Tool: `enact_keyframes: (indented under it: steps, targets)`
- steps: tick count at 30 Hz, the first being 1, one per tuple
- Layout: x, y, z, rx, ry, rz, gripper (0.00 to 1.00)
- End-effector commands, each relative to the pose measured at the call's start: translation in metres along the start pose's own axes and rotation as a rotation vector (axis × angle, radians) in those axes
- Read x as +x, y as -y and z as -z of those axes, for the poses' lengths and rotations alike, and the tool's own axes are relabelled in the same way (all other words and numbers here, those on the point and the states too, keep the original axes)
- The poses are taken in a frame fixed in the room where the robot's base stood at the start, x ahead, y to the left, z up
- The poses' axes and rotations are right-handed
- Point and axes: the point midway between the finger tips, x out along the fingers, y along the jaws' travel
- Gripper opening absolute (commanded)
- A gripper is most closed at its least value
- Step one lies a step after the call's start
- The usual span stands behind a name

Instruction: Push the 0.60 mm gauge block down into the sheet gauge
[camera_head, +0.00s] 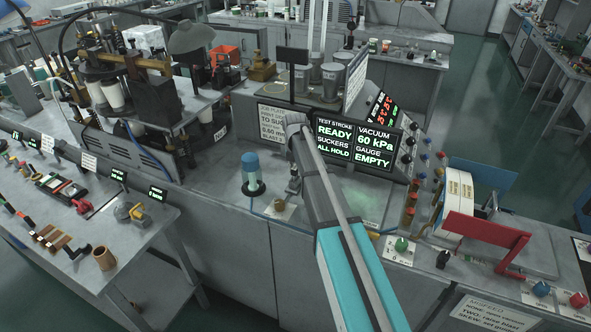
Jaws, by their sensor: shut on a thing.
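My arm reaches up from the bottom centre and bends down at its far end. My gripper (293,182) shows only as a small grey shape low beside the arm, above the grey machine bench. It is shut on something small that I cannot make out. The 0.60 mm gauge block cannot be made out. I cannot pick out the sheet gauge, which may be hidden behind my arm. The display panel (374,148) behind the arm reads READY, ALL HOLD, 60 kPa and GAUGE EMPTY. A card (272,122) left of it shows part of a 0.60 m text.
A blue-topped cylinder (251,172) stands upright left of my gripper. A red bracket (487,231) and coloured knobs sit at the right. The left table (150,225) holds trays, small parts and displays. The round press machine (152,90) stands behind. Floor is clear at the right.

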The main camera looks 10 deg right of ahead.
Motion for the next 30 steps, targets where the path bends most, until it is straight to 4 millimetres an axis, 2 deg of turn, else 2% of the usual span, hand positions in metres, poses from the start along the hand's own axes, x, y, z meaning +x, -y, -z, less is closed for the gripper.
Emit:
enact_keyframes:
  steps: [30]
  targets:
    - [0.019, -0.001, 0.001, -0.001, 0.000, 0.000, 0.00]
